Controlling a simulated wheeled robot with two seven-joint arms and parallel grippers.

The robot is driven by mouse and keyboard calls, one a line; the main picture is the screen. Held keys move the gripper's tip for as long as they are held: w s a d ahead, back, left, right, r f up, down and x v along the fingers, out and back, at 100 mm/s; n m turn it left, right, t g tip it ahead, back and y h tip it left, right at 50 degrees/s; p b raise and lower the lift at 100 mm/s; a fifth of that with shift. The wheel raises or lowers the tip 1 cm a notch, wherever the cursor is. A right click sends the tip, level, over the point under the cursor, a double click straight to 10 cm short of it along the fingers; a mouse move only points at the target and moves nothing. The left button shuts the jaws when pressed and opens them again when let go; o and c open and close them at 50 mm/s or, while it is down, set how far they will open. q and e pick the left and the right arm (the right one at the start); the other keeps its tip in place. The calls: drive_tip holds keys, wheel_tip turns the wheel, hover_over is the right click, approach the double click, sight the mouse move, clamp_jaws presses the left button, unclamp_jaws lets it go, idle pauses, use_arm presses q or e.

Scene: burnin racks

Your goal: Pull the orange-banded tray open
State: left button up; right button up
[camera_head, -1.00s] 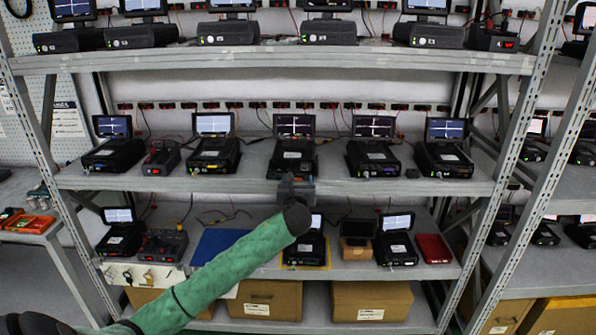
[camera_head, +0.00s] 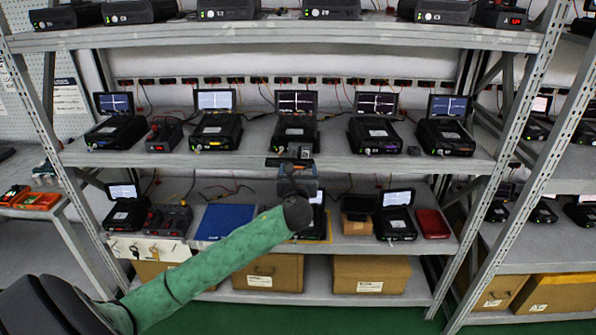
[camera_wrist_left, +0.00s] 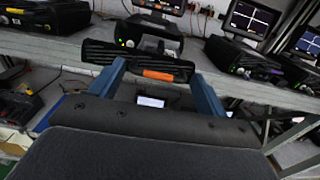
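The orange-banded tray (camera_wrist_left: 133,63) is a dark, ribbed bar-like front with an orange band, seen in the left wrist view in front of the middle shelf's edge. In the head view it is a dark strip (camera_head: 275,162) below the centre device (camera_head: 294,131). My left gripper (camera_head: 297,172) is at that strip, below the device. In the left wrist view its two blue fingers (camera_wrist_left: 156,70) stand wide apart, one on each side of the orange band. Their tips reach the tray front; whether they press on it is unclear. My right gripper is not in view.
Several similar devices with screens stand on the middle shelf (camera_head: 215,165). The lower shelf holds a blue mat (camera_head: 224,221), more devices and a red box (camera_head: 432,224). Cardboard boxes (camera_head: 371,274) stand underneath. Rack uprights (camera_head: 505,150) stand at both sides.

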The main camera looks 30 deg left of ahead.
use_arm(q)
drive_tip(key=b+v, duration=0.3)
drive_tip(key=v, duration=0.5)
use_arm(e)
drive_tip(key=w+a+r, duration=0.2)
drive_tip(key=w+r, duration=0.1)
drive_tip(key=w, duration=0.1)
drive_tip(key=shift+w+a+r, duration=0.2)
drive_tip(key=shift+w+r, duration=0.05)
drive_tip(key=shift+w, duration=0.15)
use_arm(q)
drive_tip(key=shift+w, duration=0.15)
